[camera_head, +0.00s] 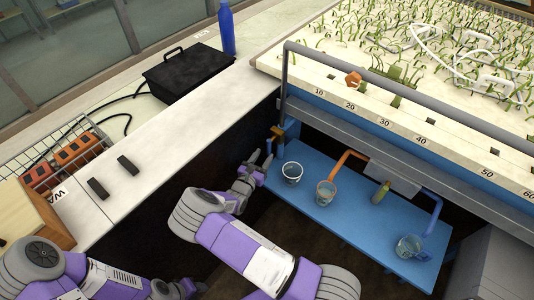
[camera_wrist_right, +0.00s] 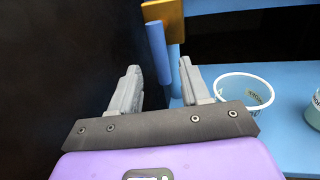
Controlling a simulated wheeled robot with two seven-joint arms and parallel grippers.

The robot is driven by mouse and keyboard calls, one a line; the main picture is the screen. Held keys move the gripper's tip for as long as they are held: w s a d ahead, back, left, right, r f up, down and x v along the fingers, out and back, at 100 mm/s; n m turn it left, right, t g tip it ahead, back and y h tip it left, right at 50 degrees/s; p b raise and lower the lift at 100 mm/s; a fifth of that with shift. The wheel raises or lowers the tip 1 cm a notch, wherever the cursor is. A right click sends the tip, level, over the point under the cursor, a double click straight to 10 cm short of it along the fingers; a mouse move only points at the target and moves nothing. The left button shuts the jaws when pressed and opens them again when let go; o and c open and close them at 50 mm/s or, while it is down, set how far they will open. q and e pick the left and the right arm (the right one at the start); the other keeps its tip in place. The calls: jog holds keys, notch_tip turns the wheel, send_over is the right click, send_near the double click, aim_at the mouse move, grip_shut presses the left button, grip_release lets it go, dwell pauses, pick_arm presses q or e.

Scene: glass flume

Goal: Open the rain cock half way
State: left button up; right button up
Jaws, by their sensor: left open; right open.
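The rain cock appears to be the brass fitting (camera_head: 277,133) at the left end of the blue bench, below the grey rail. In the right wrist view its brass body (camera_wrist_right: 163,18) is at the top, with a blue lever (camera_wrist_right: 157,52) hanging down from it. My right gripper (camera_head: 262,162) is open just below the fitting. In the wrist view its two grey fingers (camera_wrist_right: 162,85) stand either side of the lever's line, with the lever's lower end near the fingertips; contact cannot be told. My left gripper (camera_head: 185,288) is low at the picture's bottom edge, open and partly cut off.
A black case (camera_head: 188,72) and blue bottle (camera_head: 227,28) stand on the left counter.

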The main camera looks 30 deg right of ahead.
aim_at(268, 150)
jog(key=shift+b+x, duration=0.3)
jog(key=shift+x, duration=1.5)
grip_shut()
